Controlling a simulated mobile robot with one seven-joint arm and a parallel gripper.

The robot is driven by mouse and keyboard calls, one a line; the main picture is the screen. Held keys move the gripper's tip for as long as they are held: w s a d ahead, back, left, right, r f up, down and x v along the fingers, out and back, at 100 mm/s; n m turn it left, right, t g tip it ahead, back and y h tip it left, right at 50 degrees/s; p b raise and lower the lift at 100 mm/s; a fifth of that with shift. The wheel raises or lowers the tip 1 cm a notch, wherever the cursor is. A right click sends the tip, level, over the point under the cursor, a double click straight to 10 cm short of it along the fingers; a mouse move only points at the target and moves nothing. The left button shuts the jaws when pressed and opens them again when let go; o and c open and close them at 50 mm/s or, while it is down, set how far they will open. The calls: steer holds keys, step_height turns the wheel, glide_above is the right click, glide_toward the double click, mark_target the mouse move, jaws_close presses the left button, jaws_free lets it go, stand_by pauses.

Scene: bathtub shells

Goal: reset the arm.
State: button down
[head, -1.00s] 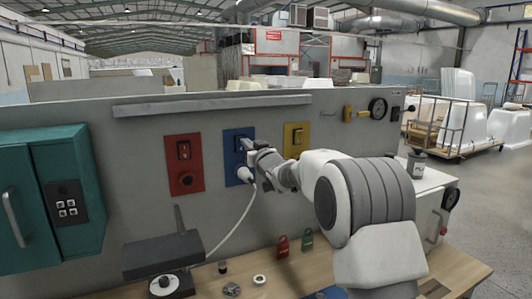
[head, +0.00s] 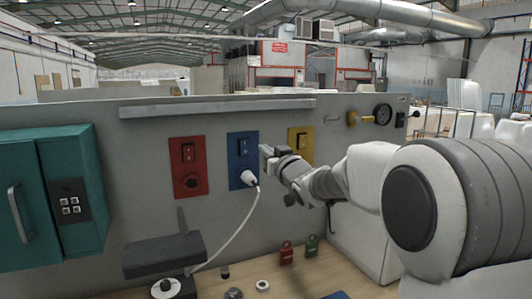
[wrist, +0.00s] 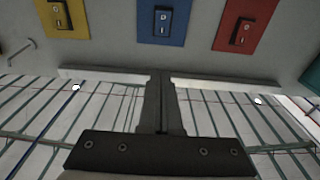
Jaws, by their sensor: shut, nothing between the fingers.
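My arm reaches in from the right in the head view, and my gripper (head: 268,154) is at the wall panel between the blue plate (head: 243,150) and the yellow plate (head: 300,143). In the wrist view my gripper (wrist: 161,78) has its fingers together with nothing between them. A white plug (head: 249,179) sits at the lower part of the blue plate, and its white cord (head: 236,232) hangs down to the left. The wrist view, upside down, shows the blue plate (wrist: 163,22) above the fingertips.
A red plate (head: 188,167) with a switch is left of the blue one. A teal cabinet (head: 58,198) stands at far left. A dark grey block-topped stand (head: 165,255) and red and green padlocks (head: 286,253) are on the wooden bench.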

steer(key=s+d+f+m+g+h, duration=0.2)
steer(key=s+d+h, duration=0.3)
steer(key=s, duration=0.4)
steer(key=s+d+f+m+g+h, duration=0.25)
steer(key=s+d, duration=0.35)
steer(key=s, duration=0.3)
steer(key=s+d+f+g, duration=0.1)
steer(key=s+f+g, duration=0.2)
steer(key=s, duration=1)
steer(key=s+d+f+g, duration=0.1)
steer(key=s+f+g, duration=0.3)
steer(key=s+f, duration=0.5)
steer(key=s, duration=0.4)
steer(key=shift+f, duration=0.15)
